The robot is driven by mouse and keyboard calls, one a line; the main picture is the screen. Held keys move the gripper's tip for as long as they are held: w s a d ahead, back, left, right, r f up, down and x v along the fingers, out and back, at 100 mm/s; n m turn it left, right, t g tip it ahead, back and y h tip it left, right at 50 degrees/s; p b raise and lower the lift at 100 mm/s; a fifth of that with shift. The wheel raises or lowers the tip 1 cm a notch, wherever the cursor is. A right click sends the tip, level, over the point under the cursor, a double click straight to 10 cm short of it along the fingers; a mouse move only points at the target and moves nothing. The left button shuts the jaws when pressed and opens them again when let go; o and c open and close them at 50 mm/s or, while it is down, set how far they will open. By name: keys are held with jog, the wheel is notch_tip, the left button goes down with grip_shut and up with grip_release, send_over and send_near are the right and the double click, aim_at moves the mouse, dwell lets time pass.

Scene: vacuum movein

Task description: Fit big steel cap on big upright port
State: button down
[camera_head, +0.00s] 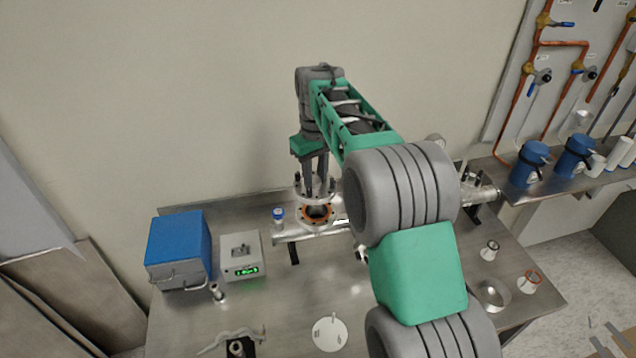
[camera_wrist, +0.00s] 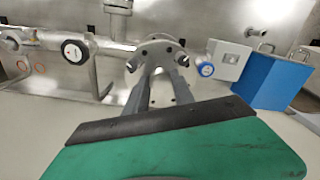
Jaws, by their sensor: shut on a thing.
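The big steel cap (camera_head: 328,185) is a bright round flange with dark studs around its edge. My gripper (camera_head: 317,190) points down and is shut on it. The big upright port (camera_head: 317,212) is a steel flange with a copper-orange ring, open at the top. In the head view the cap shows just above and behind the port, and the ring is still visible below it. In the wrist view the cap (camera_wrist: 157,50) lies at the tips of my gripper (camera_wrist: 161,68); the port cannot be made out there.
A horizontal steel pipe (camera_head: 292,235) carries the port. A blue-capped part (camera_head: 278,215), a grey box with green display (camera_head: 241,255) and a blue case (camera_head: 179,249) stand to the left. A round white disc (camera_head: 330,334) lies at the front. Small fittings lie at the right.

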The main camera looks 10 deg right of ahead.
aim_at(316, 189)
jog(key=shift+d+f+b, duration=0.1)
jog(key=shift+f+b, duration=0.35)
jog(key=shift+b, duration=0.15)
notch_tip(316, 189, down, 4)
jog(key=b, duration=0.3)
jog(key=shift+r, duration=0.1)
jog(key=shift+f, duration=0.6)
jog(key=shift+s, duration=0.15)
jog(key=shift+f, duration=0.55)
dwell(1.4)
